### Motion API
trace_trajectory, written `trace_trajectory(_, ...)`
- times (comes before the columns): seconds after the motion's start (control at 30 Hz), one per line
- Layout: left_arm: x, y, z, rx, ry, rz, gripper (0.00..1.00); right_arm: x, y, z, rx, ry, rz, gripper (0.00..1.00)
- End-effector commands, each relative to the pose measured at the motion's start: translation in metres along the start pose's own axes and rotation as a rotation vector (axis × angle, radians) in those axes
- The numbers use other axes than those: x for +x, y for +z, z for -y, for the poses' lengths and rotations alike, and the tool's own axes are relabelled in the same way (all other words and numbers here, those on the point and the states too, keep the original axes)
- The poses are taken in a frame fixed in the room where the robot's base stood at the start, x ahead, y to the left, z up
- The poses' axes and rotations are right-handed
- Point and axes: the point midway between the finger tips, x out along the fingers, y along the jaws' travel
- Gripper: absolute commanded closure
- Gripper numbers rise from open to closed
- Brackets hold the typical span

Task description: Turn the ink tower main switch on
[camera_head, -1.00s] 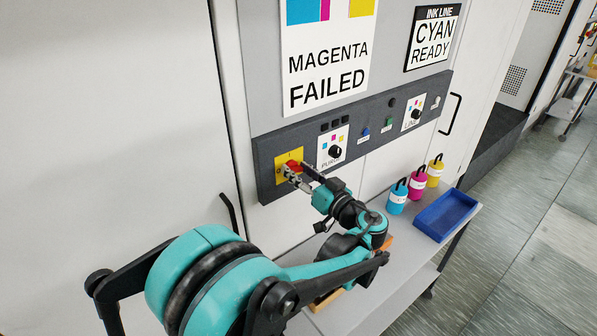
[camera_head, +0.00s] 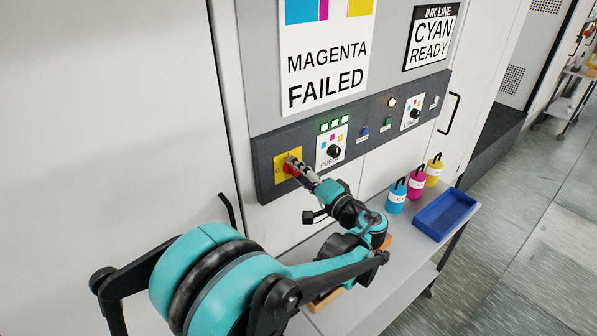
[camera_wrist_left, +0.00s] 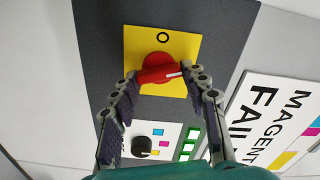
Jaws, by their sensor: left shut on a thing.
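The ink tower main switch is a red rotary knob (camera_wrist_left: 157,68) on a yellow plate (camera_wrist_left: 183,45) marked with an O, seen in the left wrist view. In the head view the yellow plate (camera_head: 281,172) is at the left end of the dark panel, and the red knob (camera_head: 290,168) is partly hidden by the gripper. My left gripper (camera_wrist_left: 166,78) is shut on the knob, one finger on each side of its handle. It also shows in the head view (camera_head: 297,169). My right gripper is not in view.
The dark control panel (camera_head: 265,152) carries a purge knob (camera_head: 334,151), lit green indicators (camera_head: 335,124) and a glowing lamp (camera_head: 391,102). Below is a grey shelf (camera_head: 401,259) with cyan (camera_head: 397,196), magenta (camera_head: 417,182) and yellow bottles (camera_head: 434,171) and a blue tray (camera_head: 463,208).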

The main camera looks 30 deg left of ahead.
Motion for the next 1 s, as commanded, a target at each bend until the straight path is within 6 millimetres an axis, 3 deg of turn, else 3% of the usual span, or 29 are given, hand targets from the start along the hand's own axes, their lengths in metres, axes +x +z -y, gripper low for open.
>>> trace_trajectory(0.43, 0.0000, 0.0002, -0.0018, 0.284, 0.001, 0.000, 0.84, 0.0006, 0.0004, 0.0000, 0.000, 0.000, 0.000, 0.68)
trace_trajectory(1.0, 0.0000, 0.0003, -0.0021, 0.353, 0.001, 0.000, 0.84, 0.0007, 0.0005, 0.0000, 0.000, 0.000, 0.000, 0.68)
